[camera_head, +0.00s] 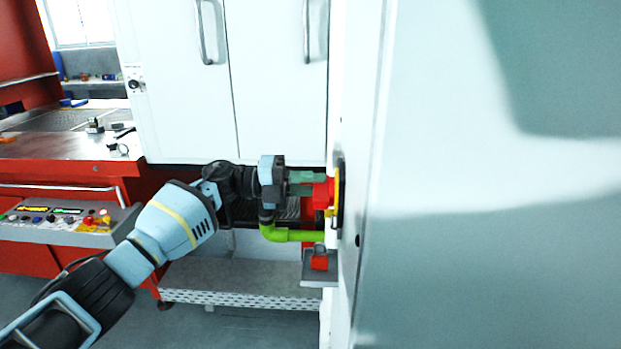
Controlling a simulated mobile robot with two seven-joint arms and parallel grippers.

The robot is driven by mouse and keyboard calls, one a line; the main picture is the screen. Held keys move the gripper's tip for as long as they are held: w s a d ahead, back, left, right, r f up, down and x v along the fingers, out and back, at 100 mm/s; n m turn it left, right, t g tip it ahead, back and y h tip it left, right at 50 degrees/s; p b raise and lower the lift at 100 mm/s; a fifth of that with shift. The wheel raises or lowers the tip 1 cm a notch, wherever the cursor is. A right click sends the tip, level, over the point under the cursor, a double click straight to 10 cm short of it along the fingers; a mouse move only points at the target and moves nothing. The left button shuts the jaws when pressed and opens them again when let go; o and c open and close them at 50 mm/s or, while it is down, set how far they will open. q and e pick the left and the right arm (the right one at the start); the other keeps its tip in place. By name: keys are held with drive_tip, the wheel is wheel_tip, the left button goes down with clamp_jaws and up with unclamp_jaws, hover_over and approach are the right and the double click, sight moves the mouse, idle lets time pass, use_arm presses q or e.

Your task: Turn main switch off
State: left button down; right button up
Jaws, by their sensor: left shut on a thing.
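The main switch (321,194) is a red rotary handle on a yellow plate, mounted on the side face of the large pale cabinet at the right. I see it nearly edge-on, so its turn angle cannot be told. My left gripper (308,188) reaches it from the left, with its greenish fingertips shut on the red handle. The fingers and the viewing angle hide part of the handle. My right gripper is not in view.
The pale cabinet (480,260) fills the right side. A yellow-green pipe (290,235) and a small red block (319,262) sit just below the switch. White cabinet doors (180,90) stand behind. A control panel (60,222) is at the left.

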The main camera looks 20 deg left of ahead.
use_arm(q)
drive_tip(key=shift+f+n+p, duration=0.1)
drive_tip(key=shift+n+p, duration=0.2)
drive_tip(key=shift+n, duration=0.9)
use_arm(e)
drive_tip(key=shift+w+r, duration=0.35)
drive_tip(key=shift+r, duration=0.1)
use_arm(q)
drive_tip(key=shift+f, duration=0.1)
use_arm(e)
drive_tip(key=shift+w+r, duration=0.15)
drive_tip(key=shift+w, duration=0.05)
use_arm(q)
drive_tip(key=c, duration=1.3)
unclamp_jaws()
drive_tip(key=b+v, duration=0.1)
drive_tip(key=v, duration=0.7)
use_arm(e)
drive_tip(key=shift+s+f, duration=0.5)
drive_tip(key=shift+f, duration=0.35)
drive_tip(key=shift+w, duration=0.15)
